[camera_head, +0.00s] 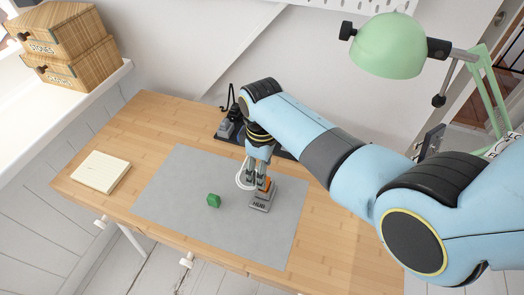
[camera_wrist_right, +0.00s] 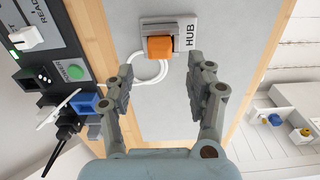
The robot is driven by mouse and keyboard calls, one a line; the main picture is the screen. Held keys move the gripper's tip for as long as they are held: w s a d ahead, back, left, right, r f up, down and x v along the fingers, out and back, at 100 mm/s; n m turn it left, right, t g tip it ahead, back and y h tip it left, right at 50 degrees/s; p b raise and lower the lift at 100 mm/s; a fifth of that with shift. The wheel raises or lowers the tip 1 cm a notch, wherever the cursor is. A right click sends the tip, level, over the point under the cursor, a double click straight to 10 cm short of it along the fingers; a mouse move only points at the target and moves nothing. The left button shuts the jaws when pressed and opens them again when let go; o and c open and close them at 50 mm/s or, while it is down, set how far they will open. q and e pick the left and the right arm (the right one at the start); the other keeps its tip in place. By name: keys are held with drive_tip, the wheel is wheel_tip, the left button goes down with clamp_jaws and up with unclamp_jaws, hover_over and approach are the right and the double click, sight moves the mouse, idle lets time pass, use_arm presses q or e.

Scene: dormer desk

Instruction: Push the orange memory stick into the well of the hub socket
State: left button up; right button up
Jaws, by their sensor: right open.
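The grey hub socket (camera_head: 259,205), labelled HUB, sits on the grey mat (camera_head: 180,200). The orange memory stick (camera_head: 267,185) is at the hub. In the right wrist view the stick (camera_wrist_right: 159,48) overlaps the middle of the hub (camera_wrist_right: 187,27); how deep it sits in the well cannot be told. My right gripper (camera_head: 256,178) points down just above and behind the stick. In the wrist view its two fingers (camera_wrist_right: 170,85) are apart, with nothing between them, and the stick lies beyond the tips. My left gripper is not in view.
A white cable (camera_wrist_right: 150,76) curls beside the hub. A dark panel (camera_wrist_right: 50,50) with plugs and a green button stands at the mat's back edge. A green lamp (camera_head: 388,45) hangs at upper right.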

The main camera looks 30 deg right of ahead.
wheel_tip(320, 180, up, 8)
idle(0.7)
